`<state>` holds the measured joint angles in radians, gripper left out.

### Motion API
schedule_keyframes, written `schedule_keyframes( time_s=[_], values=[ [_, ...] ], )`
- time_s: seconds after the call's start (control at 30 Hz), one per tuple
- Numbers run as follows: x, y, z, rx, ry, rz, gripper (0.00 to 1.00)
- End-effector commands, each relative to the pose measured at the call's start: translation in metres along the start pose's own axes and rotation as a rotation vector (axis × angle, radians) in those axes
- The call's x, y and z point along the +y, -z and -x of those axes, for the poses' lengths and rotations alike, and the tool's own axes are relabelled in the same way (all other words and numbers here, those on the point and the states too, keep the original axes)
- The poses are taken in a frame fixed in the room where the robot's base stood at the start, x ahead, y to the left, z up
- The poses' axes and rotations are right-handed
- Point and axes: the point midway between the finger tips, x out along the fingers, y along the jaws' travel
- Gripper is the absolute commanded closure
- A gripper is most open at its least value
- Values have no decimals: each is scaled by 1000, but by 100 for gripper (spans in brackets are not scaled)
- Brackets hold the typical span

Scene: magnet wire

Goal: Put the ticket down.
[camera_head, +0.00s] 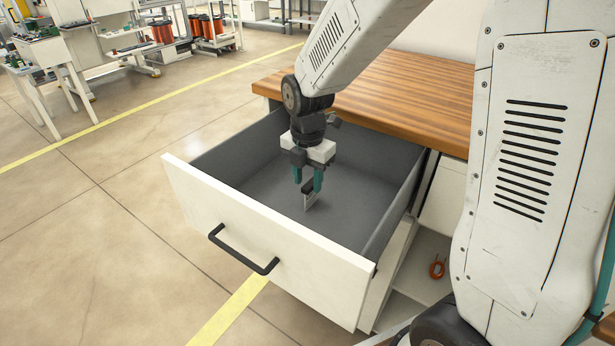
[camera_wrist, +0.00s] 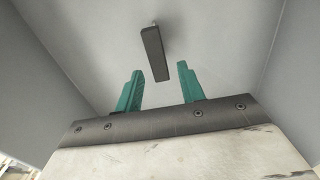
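In the wrist view, a dark bar on the ticket (camera_wrist: 154,52) lies between and beyond the green fingers of my gripper (camera_wrist: 160,70). A gap shows on both sides of the bar, so the fingers are open and not closed on it. The ticket looks upright or tilted near the drawer floor; I cannot tell exactly how it rests.
The drawer has a white front with a black handle (camera_head: 243,251), and its walls surround my gripper. The wooden worktop (camera_head: 400,95) is bare where visible. An orange coil (camera_head: 437,268) lies on a low shelf. Workbenches and wire spools stand far back left.

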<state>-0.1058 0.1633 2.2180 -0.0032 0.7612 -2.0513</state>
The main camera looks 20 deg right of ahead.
Motion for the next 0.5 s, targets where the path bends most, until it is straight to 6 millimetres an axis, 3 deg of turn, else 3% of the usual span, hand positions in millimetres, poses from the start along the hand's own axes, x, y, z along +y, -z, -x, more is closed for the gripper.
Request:
schedule_keyframes(
  time_s=[0.23,0.5],
  values=[
    [1,0,15,-2,-4,0,61],
    [1,0,73,-3,-5,0,61]
  ],
)
